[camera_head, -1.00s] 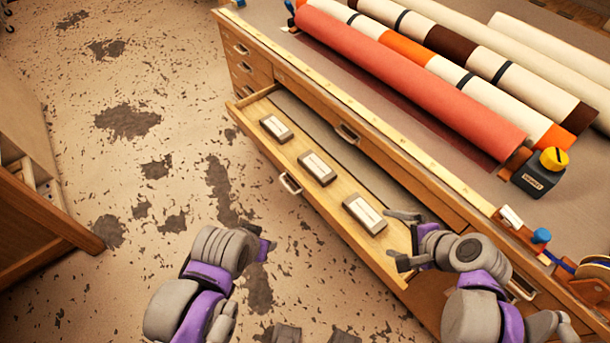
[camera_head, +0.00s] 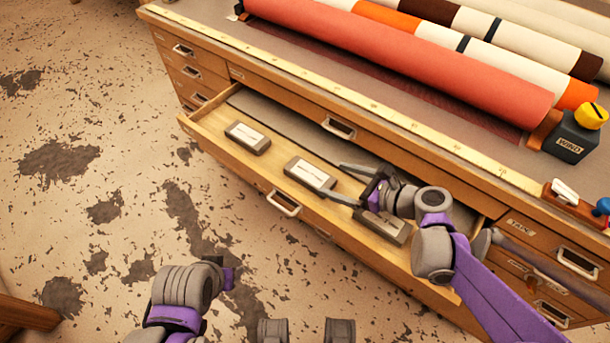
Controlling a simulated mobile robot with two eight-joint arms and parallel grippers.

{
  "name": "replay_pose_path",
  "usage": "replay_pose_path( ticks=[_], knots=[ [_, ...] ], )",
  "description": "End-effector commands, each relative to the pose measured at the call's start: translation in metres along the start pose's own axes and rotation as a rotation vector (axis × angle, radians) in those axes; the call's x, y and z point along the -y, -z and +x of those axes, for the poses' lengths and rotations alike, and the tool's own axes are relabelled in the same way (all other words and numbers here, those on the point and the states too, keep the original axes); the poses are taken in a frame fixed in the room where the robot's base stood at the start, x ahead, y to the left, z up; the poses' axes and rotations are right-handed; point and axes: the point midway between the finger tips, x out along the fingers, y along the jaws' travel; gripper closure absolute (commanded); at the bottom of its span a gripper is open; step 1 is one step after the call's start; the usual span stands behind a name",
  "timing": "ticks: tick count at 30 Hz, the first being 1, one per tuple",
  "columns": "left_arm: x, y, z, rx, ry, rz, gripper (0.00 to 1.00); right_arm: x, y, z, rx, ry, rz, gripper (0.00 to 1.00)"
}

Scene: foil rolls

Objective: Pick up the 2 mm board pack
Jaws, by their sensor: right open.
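Three grey packs with white labels lie in the open drawer (camera_head: 215,117): a left one (camera_head: 247,138), a middle one (camera_head: 309,175) and a right one (camera_head: 385,231). The labels are too small to read, so I cannot tell which is the 2 mm board pack. My right gripper (camera_head: 338,183) is open and empty, its two fingers pointing left at the right end of the middle pack. My right gripper and wrist partly hide the right pack. At the lower left my left wrist shows with a purple part of the gripper (camera_head: 229,279); its fingers are hidden.
The wooden cabinet's top carries a red roll (camera_head: 400,58), several banded rolls, a yellow-topped dark tape block (camera_head: 575,135) and a ruler strip (camera_head: 350,98) along the front edge. The drawer front has a metal handle (camera_head: 284,203).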

Motion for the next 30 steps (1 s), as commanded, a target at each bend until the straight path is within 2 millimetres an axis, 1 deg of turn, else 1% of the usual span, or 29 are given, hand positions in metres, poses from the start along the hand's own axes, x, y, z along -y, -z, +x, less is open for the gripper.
replay_pose_path(
  ticks=[1, 3, 6, 11, 16, 19, 23, 29, 30],
  knots=[
    [0.000, -0.001, 0.002, 0.001, 0.000, 0.000, 0.50, -0.001, 0.000, 0.011, 0.000, -0.004, -0.002, 0.00],
    [0.000, -0.002, 0.004, 0.002, 0.000, 0.000, 0.50, -0.001, 0.000, 0.021, 0.000, -0.003, -0.002, 0.00],
    [0.000, -0.002, 0.006, 0.002, 0.000, 0.000, 0.50, -0.001, 0.000, 0.033, -0.001, -0.002, -0.003, 0.00],
    [0.000, -0.003, 0.008, 0.003, 0.000, 0.000, 0.50, -0.002, 0.000, 0.043, -0.001, -0.002, -0.002, 0.00],
    [0.000, -0.005, 0.015, 0.006, 0.000, 0.000, 0.50, -0.009, 0.001, 0.069, 0.000, -0.005, -0.003, 0.00],
    [0.000, -0.006, 0.017, 0.006, 0.000, 0.000, 0.50, -0.008, 0.001, 0.082, 0.000, -0.003, -0.003, 0.00],
    [0.000, -0.007, 0.018, 0.007, 0.000, 0.000, 0.50, -0.007, 0.000, 0.089, -0.001, 0.000, -0.002, 0.00],
    [0.000, -0.007, 0.018, 0.007, 0.000, 0.000, 0.50, -0.007, 0.000, 0.089, -0.001, 0.000, -0.002, 0.00],
    [0.000, -0.007, 0.018, 0.007, 0.000, 0.000, 0.50, -0.007, 0.000, 0.089, -0.001, 0.000, -0.002, 0.05]
  ],
)
